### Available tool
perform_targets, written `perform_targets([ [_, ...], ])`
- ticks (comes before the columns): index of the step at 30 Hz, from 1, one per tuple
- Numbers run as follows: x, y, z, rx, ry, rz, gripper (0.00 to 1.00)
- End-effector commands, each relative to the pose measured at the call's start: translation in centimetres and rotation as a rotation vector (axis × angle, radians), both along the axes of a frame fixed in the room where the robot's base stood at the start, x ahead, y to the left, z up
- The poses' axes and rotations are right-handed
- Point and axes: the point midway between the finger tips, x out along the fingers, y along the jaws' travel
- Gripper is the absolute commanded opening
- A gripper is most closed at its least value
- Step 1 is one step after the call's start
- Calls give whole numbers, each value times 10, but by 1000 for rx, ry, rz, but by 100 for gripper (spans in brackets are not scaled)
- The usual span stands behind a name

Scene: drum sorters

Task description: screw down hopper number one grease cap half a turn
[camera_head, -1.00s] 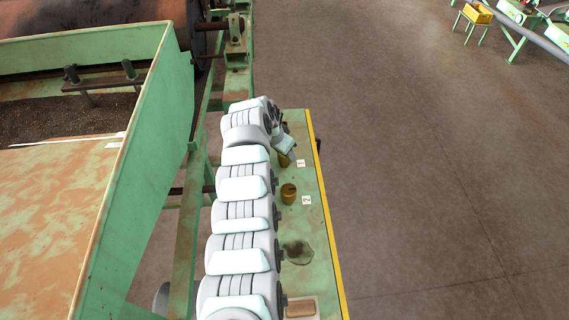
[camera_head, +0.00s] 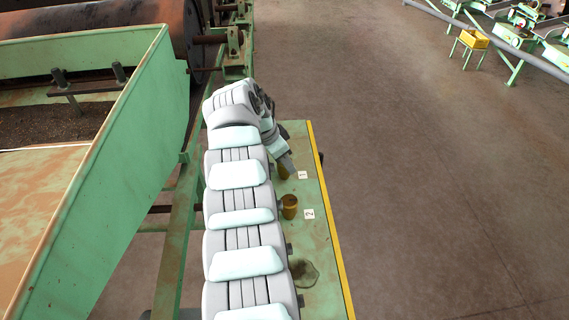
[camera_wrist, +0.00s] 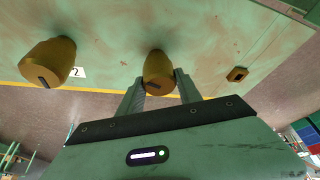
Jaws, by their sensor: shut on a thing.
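The brass grease cap by label 1 (camera_head: 302,175) is mostly hidden behind my gripper (camera_head: 287,164) in the head view; a bit of the cap (camera_head: 283,174) shows below the gripper. In the wrist view the same cap (camera_wrist: 157,68) stands between the two fingers of my gripper (camera_wrist: 160,82), which are shut on its sides. The cap sits on the green hopper ledge (camera_head: 322,238). A second brass cap (camera_head: 289,206) stands apart beside label 2 (camera_head: 309,214); it also shows in the wrist view (camera_wrist: 48,62).
A small brass fitting (camera_wrist: 237,74) sits on the ledge to the right in the wrist view. A dark stain (camera_head: 304,272) lies on the ledge nearer the camera. A green hopper wall (camera_head: 120,190) rises left of my arm. Open floor lies right of the ledge's yellow edge.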

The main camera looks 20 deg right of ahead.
Motion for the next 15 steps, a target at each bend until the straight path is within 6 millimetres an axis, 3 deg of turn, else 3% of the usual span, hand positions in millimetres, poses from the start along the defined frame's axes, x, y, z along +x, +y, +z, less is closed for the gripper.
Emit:
perform_targets([
  [12, 0, 1, -2, 1, 1, 0, 1],
  [13, 0, 1, -2, 1, 1, 0, 44],
  [15, 0, 1, -2, 1, 1, 0, 49],
])
